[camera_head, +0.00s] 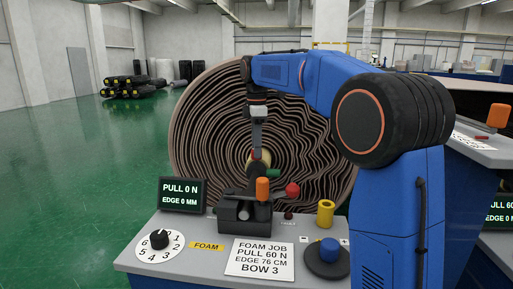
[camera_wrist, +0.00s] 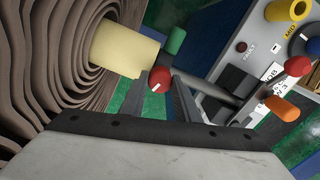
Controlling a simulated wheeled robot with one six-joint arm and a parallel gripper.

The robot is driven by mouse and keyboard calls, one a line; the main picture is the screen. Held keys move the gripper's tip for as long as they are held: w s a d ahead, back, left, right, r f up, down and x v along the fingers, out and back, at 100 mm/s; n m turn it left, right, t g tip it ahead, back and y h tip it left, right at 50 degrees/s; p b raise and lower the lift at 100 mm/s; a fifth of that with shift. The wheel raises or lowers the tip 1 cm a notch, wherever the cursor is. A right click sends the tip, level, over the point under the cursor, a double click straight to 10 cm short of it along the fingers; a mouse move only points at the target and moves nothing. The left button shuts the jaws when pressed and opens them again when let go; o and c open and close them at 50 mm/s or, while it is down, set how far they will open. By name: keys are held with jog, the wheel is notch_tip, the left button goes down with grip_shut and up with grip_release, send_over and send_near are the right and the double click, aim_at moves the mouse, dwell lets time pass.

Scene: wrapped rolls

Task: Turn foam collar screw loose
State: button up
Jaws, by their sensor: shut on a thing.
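The large foam roll (camera_head: 215,130) stands behind the console, its layered end facing me. A pale yellow collar or core (camera_wrist: 125,50) sticks out of its middle. A red screw knob (camera_wrist: 160,79) with a white mark sits by the collar's end, between the fingertips of my gripper (camera_wrist: 160,82). My gripper is shut on this red knob.
The console (camera_head: 190,225) carries a black clamp block (camera_head: 240,212), an orange knob (camera_head: 262,188), a red ball handle (camera_head: 292,189), a yellow ring (camera_head: 325,213), a blue knob (camera_head: 329,248) and a numbered dial (camera_head: 159,240). The display (camera_head: 182,194) reads pull 0 N. Green floor at left is open.

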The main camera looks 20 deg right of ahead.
dwell(0.3)
jog(key=o, duration=1)
jog(key=shift+o, duration=0.2)
notch_tip(320, 180, up, 17)
jog(key=shift+r, duration=0.2)
